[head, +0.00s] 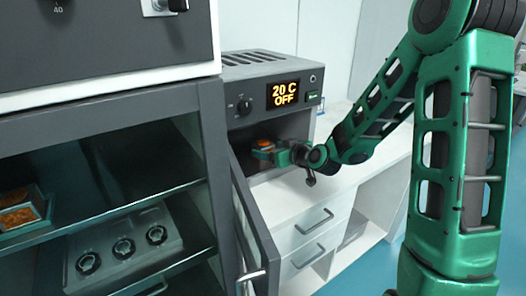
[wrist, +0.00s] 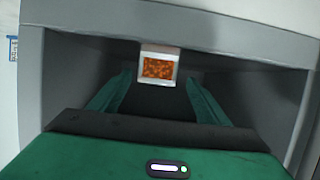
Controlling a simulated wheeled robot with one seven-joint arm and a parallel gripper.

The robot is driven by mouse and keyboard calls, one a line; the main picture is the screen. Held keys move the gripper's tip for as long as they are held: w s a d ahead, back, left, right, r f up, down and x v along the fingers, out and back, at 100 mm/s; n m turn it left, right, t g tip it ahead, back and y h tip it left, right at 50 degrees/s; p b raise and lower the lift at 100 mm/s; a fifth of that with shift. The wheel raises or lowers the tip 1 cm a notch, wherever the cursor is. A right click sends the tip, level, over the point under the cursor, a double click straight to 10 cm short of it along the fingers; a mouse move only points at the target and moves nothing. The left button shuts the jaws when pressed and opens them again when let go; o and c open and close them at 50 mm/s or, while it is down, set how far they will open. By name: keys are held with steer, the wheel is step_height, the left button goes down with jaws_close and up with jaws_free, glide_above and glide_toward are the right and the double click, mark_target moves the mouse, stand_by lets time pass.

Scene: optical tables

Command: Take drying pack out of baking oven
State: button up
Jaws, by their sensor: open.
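The baking oven (head: 285,95) is a grey box on a white counter, and its display reads 20 C OFF. Its front is open. The drying pack is a small white-framed square of orange beads inside the oven; it shows in the wrist view (wrist: 158,68) and, small, in the head view (head: 264,143). My green gripper (head: 277,153) reaches into the oven opening. In the wrist view my gripper (wrist: 158,82) has its fingers spread on both sides of the pack, with gaps between; I cannot tell how far ahead the pack is.
A dark open-fronted cabinet (head: 212,120) at left holds orange packs (head: 22,208) and a tray with several round black parts (head: 122,248). A grey door (head: 262,235) stands open in front of the white drawers (head: 310,225). The counter right of the oven is mostly clear.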

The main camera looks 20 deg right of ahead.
mark_target(263, 146)
steer(key=shift+d+x, duration=0.15)
steer(key=shift+x, duration=1.25)
steer(key=shift+d+x, duration=0.1)
steer(key=shift+x, duration=1.3)
steer(key=shift+w+r, duration=0.15)
steer(key=shift+r, duration=0.05)
steer(key=c, duration=1.2)
